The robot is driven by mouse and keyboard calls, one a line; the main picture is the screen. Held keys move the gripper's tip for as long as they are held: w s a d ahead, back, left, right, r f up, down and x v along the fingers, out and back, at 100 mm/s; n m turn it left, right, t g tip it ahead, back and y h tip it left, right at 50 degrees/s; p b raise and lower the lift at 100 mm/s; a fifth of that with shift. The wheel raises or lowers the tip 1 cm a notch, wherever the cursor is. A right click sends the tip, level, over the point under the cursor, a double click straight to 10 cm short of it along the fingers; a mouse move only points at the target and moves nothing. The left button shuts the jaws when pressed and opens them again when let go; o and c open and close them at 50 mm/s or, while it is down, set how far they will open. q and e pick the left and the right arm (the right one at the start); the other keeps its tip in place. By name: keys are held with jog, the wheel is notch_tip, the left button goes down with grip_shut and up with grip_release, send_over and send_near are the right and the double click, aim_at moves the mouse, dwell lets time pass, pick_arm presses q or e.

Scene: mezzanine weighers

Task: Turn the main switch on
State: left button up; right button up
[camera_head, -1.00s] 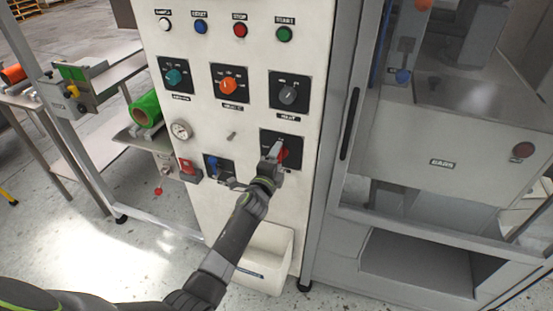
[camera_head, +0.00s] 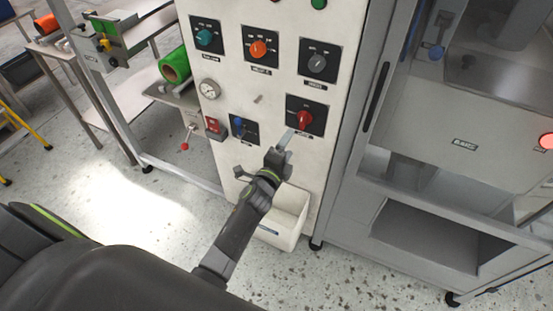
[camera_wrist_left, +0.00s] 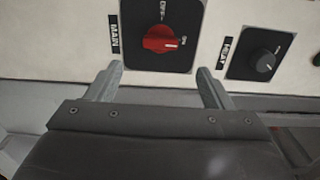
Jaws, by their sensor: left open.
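The main switch (camera_head: 305,118) is a red knob on a black plate, low on the white panel in the head view. In the left wrist view the red knob (camera_wrist_left: 160,38) sits beside a MAIN label, its handle lying sideways with its pale mark toward the ON lettering. My left gripper (camera_head: 263,155) is below and in front of the switch in the head view. Its fingers stand wide apart and empty in the left wrist view (camera_wrist_left: 160,68), with the knob beyond them and clear of both. My right gripper is not in view.
A grey knob (camera_head: 317,63), an orange knob (camera_head: 258,48), a teal knob (camera_head: 204,37) and a small blue-handled switch (camera_head: 240,128) share the panel. A white bin (camera_head: 290,210) is below. On the grey cabinet at right, a red lamp (camera_head: 546,141) looks lit.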

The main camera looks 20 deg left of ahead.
pick_arm(q)
jog(key=s+p, duration=0.1)
jog(key=s, duration=0.6)
jog(key=shift+a, duration=0.15)
jog(key=shift+f, duration=0.1)
